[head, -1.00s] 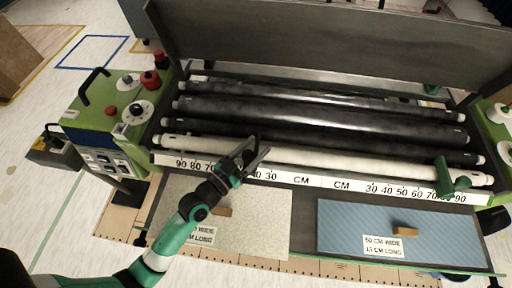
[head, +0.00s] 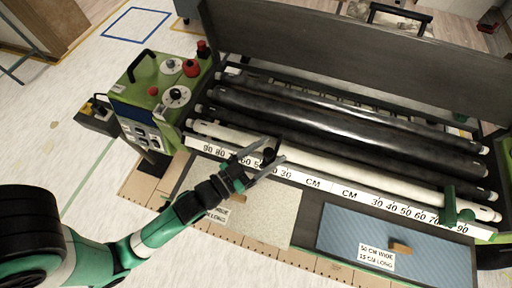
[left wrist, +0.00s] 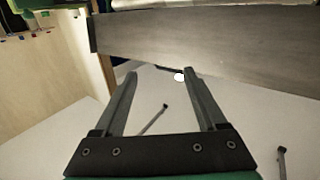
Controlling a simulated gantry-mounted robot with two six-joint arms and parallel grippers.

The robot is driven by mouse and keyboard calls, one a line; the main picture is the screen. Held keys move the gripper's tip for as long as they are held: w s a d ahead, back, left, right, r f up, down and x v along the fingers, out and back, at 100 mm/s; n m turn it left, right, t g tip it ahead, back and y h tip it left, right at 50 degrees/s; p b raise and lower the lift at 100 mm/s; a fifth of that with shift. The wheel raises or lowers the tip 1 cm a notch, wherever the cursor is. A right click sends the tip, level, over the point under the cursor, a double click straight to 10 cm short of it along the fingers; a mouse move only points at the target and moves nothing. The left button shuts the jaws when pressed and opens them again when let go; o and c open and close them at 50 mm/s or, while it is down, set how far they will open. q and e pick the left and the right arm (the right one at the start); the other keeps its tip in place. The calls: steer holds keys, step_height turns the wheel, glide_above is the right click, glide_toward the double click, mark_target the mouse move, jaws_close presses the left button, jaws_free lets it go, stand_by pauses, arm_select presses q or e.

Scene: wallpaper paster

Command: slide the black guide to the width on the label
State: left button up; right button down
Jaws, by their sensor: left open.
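The black guide (head: 268,156) is a small dark block at the left scale of the machine, between 50 and 30. My left gripper (head: 274,149) is open, with its fingers spread on either side of the guide. I cannot tell whether they touch it. The left wrist view shows both fingers (left wrist: 165,85) apart, and no guide is clear there. The left label (head: 218,214) lies on the speckled sheet, and my arm hides its number. The blue sheet's label (head: 377,256) reads 50 CM wide, 15 CM long. My right gripper is out of view.
A green guide (head: 450,206) stands at the right scale, near 80. White and black rollers (head: 340,130) run behind the scale strip (head: 310,182). A green control box (head: 160,95) with red buttons stands at left. Small tan blocks (head: 400,248) lie on the sheets.

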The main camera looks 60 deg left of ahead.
arm_select(q)
steer(key=s+d+r+b, duration=0.2)
steer(key=s+d+r, duration=0.1)
steer(key=s, duration=0.3)
steer(key=shift+d, duration=0.2)
